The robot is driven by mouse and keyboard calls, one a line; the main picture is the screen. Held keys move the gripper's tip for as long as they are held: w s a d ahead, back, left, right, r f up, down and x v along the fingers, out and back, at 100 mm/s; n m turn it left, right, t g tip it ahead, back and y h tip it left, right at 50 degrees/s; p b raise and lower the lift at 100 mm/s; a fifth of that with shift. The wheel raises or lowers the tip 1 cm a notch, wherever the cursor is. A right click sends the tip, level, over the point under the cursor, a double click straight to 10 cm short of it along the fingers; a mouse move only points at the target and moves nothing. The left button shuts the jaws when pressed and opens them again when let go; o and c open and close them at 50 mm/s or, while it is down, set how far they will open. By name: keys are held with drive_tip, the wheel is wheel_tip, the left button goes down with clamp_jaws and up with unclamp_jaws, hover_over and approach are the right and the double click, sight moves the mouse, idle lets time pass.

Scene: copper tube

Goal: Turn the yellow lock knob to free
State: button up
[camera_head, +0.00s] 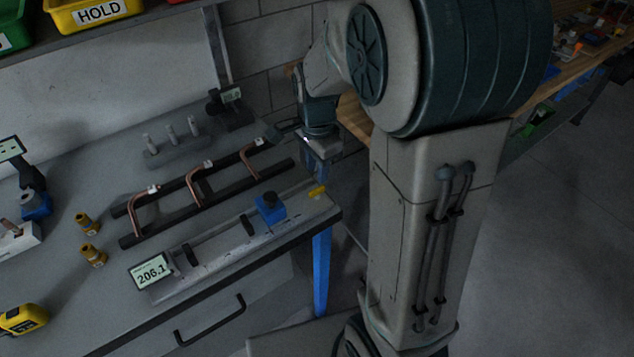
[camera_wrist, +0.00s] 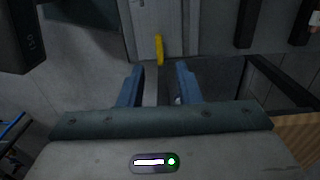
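The yellow lock knob (camera_head: 317,191) is a small bar at the right end of the grey measuring fixture (camera_head: 225,262). In the wrist view the yellow knob (camera_wrist: 159,48) stands upright in the picture, ahead of the fingertips and in line with the gap between them. My gripper (camera_head: 318,165) is above the fixture's right end, with the knob just below it. In the wrist view the two blue fingers of my gripper (camera_wrist: 159,70) are apart with nothing between them. I see no contact with the knob.
A blue block (camera_head: 270,208) sits on the fixture left of the knob, and a display (camera_head: 151,271) reading 206.1 is at its left end. Bent copper tubes (camera_head: 197,184) lie on a black rack (camera_head: 225,188) behind. The bench's right edge is close to the knob.

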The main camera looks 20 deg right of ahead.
sight(317, 188)
wheel_tip(317, 188, down, 6)
drive_tip(key=shift+f, duration=0.25)
clamp_jaws()
